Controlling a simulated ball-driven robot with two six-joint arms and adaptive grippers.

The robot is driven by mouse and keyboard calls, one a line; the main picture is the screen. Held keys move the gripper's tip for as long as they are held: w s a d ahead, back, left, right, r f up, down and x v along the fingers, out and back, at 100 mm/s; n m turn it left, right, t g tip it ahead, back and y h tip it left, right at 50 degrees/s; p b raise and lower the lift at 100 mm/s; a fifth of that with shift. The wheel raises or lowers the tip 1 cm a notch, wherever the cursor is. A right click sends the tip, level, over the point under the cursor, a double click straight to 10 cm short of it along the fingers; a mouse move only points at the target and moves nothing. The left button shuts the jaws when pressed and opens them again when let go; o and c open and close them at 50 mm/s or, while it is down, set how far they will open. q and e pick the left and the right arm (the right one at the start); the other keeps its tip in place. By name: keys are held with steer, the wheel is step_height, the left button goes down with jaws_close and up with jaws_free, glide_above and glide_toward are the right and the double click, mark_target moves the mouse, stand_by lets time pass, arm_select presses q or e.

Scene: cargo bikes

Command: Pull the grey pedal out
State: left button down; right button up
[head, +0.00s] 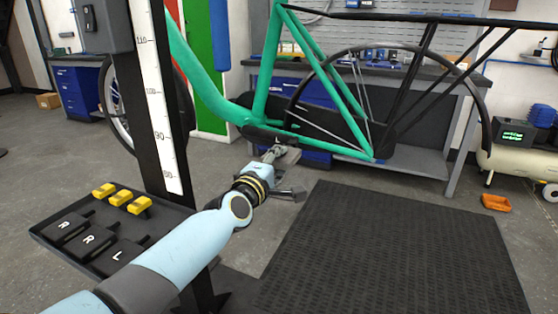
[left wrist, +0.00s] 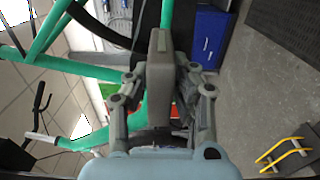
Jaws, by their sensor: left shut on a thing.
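The grey pedal (left wrist: 160,80) is a flat grey block between my fingers in the left wrist view. In the head view it shows small and partly hidden (head: 289,157), just below the bottom bracket of the green bike frame (head: 208,92). My left gripper (head: 273,154) reaches it from the front and is shut on it, with one finger on each side in the left wrist view (left wrist: 160,92). I cannot tell whether the pedal still touches the crank. My right gripper is not in view.
A dark ribbed mat (head: 390,250) covers the floor at the right. A workbench (head: 455,130) stands behind the bike. An orange dish (head: 496,203) lies near the compressor.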

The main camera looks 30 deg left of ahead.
arm_select(q)
steer(key=shift+s, duration=0.1)
steer(key=s+p, duration=0.1)
steer(key=s, duration=0.6)
steer(key=shift+s+d, duration=0.15)
steer(key=shift+d, duration=0.05)
stand_by(1.5)
stand_by(0.6)
